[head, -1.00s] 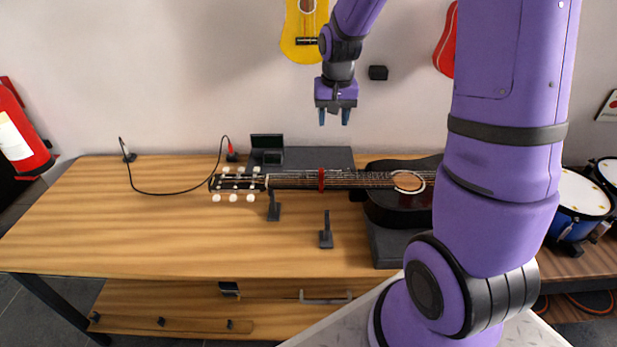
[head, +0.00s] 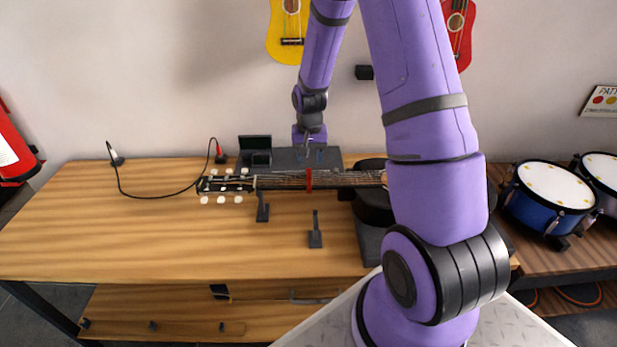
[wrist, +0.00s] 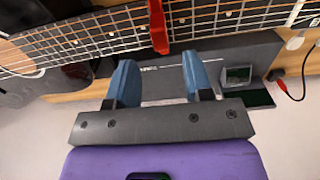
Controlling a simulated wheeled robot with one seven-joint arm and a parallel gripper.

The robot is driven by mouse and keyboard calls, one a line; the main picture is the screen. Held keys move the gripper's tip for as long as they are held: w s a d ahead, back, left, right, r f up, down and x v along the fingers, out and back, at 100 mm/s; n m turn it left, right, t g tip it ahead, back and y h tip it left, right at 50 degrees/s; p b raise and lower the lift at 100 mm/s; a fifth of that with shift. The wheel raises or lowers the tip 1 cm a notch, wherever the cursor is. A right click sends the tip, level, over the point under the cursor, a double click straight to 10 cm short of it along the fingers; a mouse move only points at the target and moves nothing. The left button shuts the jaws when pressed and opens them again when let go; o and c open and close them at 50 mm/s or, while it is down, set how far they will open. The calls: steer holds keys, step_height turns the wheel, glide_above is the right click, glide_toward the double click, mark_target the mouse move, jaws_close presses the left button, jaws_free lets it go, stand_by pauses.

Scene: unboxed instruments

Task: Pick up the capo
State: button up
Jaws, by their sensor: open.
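The capo (head: 308,180) is a small red clamp across the neck of a black guitar (head: 372,205). The guitar lies with its headstock to the left and its body to the right. The capo also shows in the wrist view (wrist: 158,28), upright across the strings at top centre. My gripper (head: 309,153) is just behind the neck in the head view, close to the capo. In the wrist view my gripper (wrist: 159,75) has two blue fingers apart, with nothing between them. The capo is just beyond the fingertips, apart from them. My arm hides part of the guitar body.
A dark box with a raised lid (head: 255,148) and a grey slab stand behind the neck. A cable (head: 150,195) lies at the back left. A small dark stand (head: 315,235) is in front of the neck. The table's left front is clear. Drums (head: 548,195) stand at right.

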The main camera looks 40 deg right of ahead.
mark_target(309, 170)
steer(key=shift+a+f, duration=0.15)
steer(key=shift+f, duration=2.45)
jaws_close()
